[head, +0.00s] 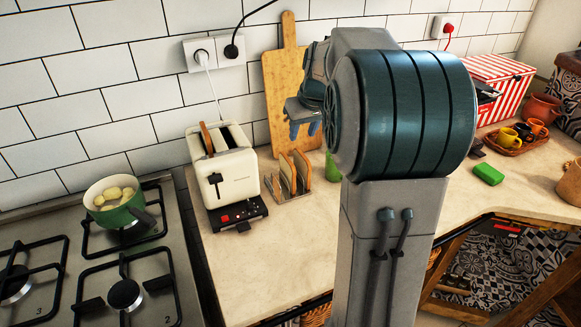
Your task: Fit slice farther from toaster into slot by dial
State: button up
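The cream toaster (237,178) stands on the counter with its slots on top. One bread slice (206,138) stands up out of its left slot; the right slot looks empty. A lever shows on the toaster's front; I cannot make out the dial clearly. A toast rack (278,190) stands just right of the toaster. It holds the slice farther from the toaster (303,167) and a nearer slice (288,173), both upright. My gripper (304,129) is above and behind the rack, pointing down, its blue fingertips apart with nothing seen between them.
A wooden cutting board (278,75) leans on the wall behind my gripper. A green object (332,172) stands right of the rack, partly hidden by my arm. The stove with a green pot (122,212) is left. Counter in front of the rack is clear.

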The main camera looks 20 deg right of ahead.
aim_at(303, 155)
jog(key=w+d+f, duration=0.1)
jog(key=w+f, duration=0.1)
jog(key=f, duration=0.1)
jog(key=w+d+f, duration=0.1)
jog(key=w+f, duration=0.1)
jog(key=f, duration=0.1)
jog(key=w+d+f, duration=0.1)
jog(key=w+f, duration=0.1)
jog(key=f, duration=0.2)
jog(key=shift+w+d, duration=0.15)
jog(key=shift+d, duration=0.1)
jog(key=p+x, duration=0.1)
jog(key=x, duration=0.4)
jog(key=shift+d+f, duration=0.2)
jog(key=shift+f, duration=0.15)
jog(key=shift+f+b, duration=0.25)
jog(key=shift+b, duration=0.1)
grip_shut()
